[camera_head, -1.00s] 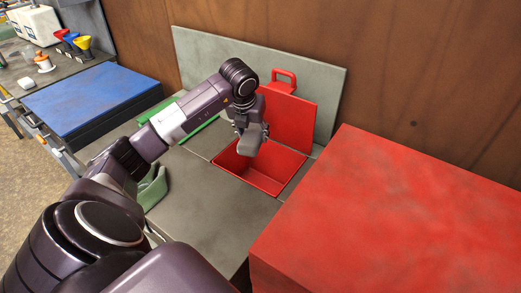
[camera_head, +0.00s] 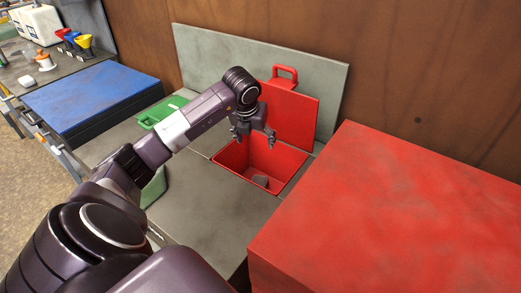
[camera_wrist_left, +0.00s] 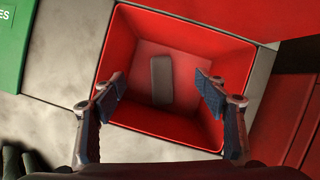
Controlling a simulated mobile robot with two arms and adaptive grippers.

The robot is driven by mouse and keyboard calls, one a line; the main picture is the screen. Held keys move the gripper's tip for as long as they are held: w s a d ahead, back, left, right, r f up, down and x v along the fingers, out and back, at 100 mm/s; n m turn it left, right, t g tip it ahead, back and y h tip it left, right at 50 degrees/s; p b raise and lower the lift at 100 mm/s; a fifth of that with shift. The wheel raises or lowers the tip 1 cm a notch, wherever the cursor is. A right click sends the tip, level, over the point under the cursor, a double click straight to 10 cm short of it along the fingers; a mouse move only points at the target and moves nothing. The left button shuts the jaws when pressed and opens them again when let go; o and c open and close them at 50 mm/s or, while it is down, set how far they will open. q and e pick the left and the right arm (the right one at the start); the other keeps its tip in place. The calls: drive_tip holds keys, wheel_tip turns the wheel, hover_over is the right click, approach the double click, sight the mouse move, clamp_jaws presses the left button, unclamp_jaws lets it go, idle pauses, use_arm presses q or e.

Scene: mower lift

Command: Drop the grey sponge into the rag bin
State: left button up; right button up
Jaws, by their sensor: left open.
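The grey sponge (camera_head: 261,181) lies inside the red rag bin (camera_head: 290,172), on its floor. It also shows in the left wrist view as a grey oblong (camera_wrist_left: 161,80) against the red inside of the bin (camera_wrist_left: 205,42). The bin's red lid stands open at its back. My left gripper (camera_head: 256,142) is open and empty above the bin, its fingers apart. In the left wrist view its fingertips (camera_wrist_left: 160,88) stand on either side of the sponge's picture, well above it. My right gripper is not in view.
A large red box (camera_head: 390,210) stands close to the right of the bin. A green container (camera_head: 160,112) sits at the left, partly behind my arm. A blue-topped bench (camera_head: 85,98) lies further left. A grey panel (camera_head: 215,58) and brown wall stand behind.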

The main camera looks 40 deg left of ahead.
use_arm(q)
drive_tip(key=v, duration=1.2)
drive_tip(key=shift+r, duration=0.15)
